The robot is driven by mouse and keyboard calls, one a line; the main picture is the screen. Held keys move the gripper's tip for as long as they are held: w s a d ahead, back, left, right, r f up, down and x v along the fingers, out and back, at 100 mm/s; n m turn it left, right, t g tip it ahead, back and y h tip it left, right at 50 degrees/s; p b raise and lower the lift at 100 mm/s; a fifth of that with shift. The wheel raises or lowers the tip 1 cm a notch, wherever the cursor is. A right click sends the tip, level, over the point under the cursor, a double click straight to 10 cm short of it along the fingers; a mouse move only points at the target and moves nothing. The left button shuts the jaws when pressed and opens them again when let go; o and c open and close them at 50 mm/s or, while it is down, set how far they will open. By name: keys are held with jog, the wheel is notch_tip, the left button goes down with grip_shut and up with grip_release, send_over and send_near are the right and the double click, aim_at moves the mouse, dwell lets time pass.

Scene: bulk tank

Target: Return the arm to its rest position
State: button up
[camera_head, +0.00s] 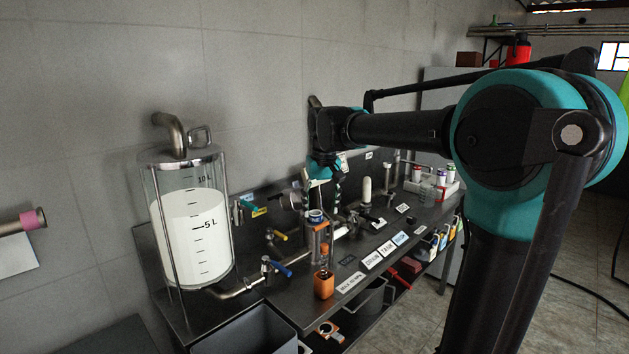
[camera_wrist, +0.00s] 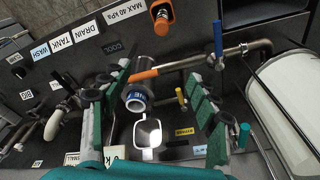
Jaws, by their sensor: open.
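My arm reaches from the right side of the head view out over the bench, with its black forearm roughly level. My gripper (camera_head: 322,198) points down above the middle of the bench. In the wrist view my gripper (camera_wrist: 158,72) is also open. A grey cylinder with a blue ring (camera_wrist: 137,96) shows between its fingers. I cannot tell how much clearance the fingertips have from the nearby fittings.
A glass tank of white liquid (camera_head: 192,235) stands left of my gripper. Valves with blue handles (camera_head: 280,269) and pipes crowd the bench. An orange-based holder (camera_head: 324,285) stands near its front. A white rack of bottles (camera_head: 434,185) is farther right.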

jog(key=s+d+f+m+t, duration=0.1)
jog(key=s+d+f, duration=0.7)
jog(key=s+f, duration=0.3)
jog(key=s+d+f+m+t, duration=0.1)
jog(key=s+d+f+m, duration=0.1)
jog(key=s+d+f, duration=0.7)
notch_tip(320, 180, down, 5)
jog(key=shift+s+r, duration=0.1)
jog(key=shift+s, duration=0.8)
